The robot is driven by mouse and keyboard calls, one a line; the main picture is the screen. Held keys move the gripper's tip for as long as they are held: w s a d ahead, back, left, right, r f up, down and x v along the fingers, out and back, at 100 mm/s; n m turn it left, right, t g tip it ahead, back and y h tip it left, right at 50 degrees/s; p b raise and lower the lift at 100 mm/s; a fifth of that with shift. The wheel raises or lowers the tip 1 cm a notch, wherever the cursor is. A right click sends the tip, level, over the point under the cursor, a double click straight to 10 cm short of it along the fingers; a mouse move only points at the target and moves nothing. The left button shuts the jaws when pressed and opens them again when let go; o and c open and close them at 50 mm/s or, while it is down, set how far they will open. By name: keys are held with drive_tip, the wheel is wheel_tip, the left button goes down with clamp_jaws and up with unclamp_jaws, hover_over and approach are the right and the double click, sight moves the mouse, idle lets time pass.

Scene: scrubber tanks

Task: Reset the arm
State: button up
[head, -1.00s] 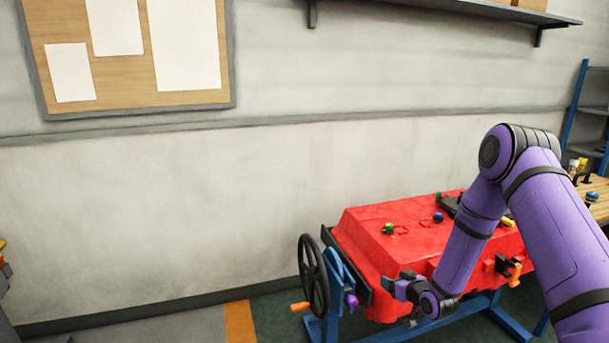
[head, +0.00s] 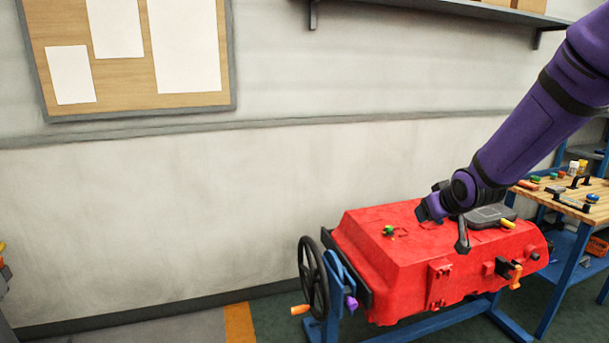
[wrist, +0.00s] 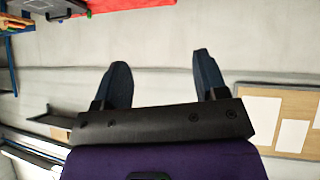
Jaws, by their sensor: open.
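My gripper (head: 430,208) is in front of the top of the red tank (head: 385,262) in the head view, at the end of my purple arm. In the wrist view, my gripper (wrist: 162,82) shows two dark fingers spread well apart, with nothing between them. Behind them is mostly bare wall, and the red tank (wrist: 116,4) shows upside down at the top edge. Part of the tank's top is hidden behind my arm. A grey hatch (head: 488,215) and a green-capped fitting (head: 389,230) show on it.
A black handwheel (head: 313,277) with an orange handle stands at the tank's left end on a blue stand. A wooden workbench (head: 565,197) with small parts is at the right. A shelf (head: 470,9) and a pinboard (head: 130,104) are on the wall.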

drive_tip(key=s+r+m+g+h, duration=0.1)
drive_tip(key=s+r, duration=0.5)
drive_tip(key=s, duration=0.2)
drive_tip(key=s+r+m+g, duration=0.1)
drive_tip(key=s+r, duration=0.4)
drive_tip(key=s, duration=0.4)
drive_tip(key=s+a+r+g, duration=0.1)
drive_tip(key=s+r+g, duration=0.1)
drive_tip(key=s, duration=1.6)
drive_tip(key=shift+r+m+y, duration=0.3)
drive_tip(key=shift+r+m, duration=0.05)
drive_tip(key=shift+m, duration=0.05)
